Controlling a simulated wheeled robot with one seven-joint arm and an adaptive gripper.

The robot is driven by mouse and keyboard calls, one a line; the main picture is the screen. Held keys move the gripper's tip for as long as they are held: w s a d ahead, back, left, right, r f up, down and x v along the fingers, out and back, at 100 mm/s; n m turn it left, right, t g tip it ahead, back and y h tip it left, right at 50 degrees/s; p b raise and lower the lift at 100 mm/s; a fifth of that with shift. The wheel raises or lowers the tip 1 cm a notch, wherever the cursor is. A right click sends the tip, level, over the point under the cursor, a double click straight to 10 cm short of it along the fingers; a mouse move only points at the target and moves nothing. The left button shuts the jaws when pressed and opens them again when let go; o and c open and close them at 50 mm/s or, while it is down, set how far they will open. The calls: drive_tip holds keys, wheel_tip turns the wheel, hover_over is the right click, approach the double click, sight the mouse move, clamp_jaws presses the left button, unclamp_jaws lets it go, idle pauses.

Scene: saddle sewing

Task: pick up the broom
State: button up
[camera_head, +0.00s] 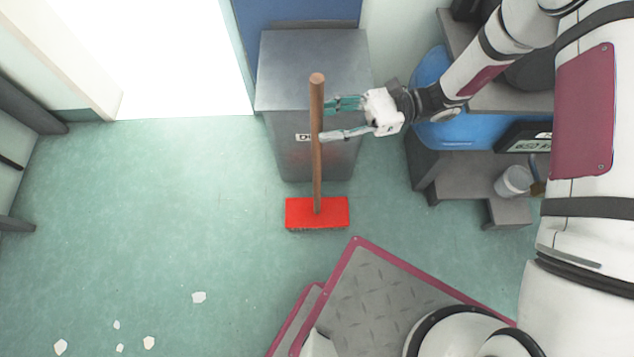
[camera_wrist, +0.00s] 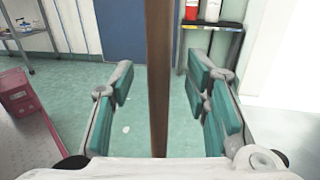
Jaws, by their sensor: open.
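The broom stands upright on the floor, with a brown wooden handle (camera_head: 317,150) and a red head (camera_head: 317,213). It is in front of a grey metal bin. My gripper (camera_head: 328,120) reaches in from the right, with its teal-padded fingers at the upper part of the handle. In the wrist view the handle (camera_wrist: 159,75) runs vertically between the two open fingers (camera_wrist: 160,100). Gaps show on both sides of it there, so neither finger appears to touch it. The broom's head is out of sight in the wrist view.
The grey bin (camera_head: 312,75) stands right behind the broom. Dark steps (camera_head: 470,180) hold a white cup (camera_head: 513,181) and a blue object (camera_head: 470,132) at right. A bright doorway is at upper left.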

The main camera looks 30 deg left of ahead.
drive_tip(key=shift+x, duration=1.25)
clamp_jaws()
drive_tip(key=shift+r, duration=0.15)
